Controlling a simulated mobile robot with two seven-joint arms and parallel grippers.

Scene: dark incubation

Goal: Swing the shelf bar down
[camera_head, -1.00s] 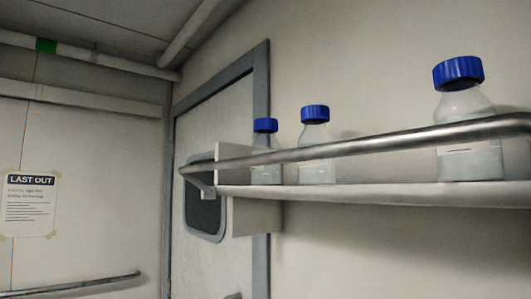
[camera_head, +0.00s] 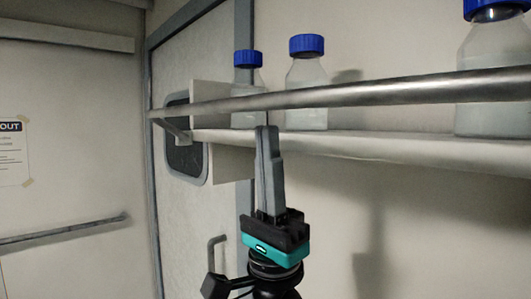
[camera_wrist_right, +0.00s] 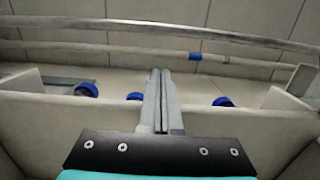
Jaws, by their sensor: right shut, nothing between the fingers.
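The shelf bar (camera_head: 345,95) is a metal rail running along the front of the shelf, raised above the shelf board (camera_head: 380,148). It also crosses the upper part of the right wrist view (camera_wrist_right: 215,37). My right gripper (camera_head: 268,130) is shut and empty, pointing up, with its fingertips just below the bar near its left part. My left gripper is not in view.
Blue-capped bottles stand on the shelf behind the bar: two at the left (camera_head: 247,85) (camera_head: 306,80) and one at the right (camera_head: 494,65). A framed door (camera_head: 224,220) with a handle is behind at the left. The wall below the shelf is clear.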

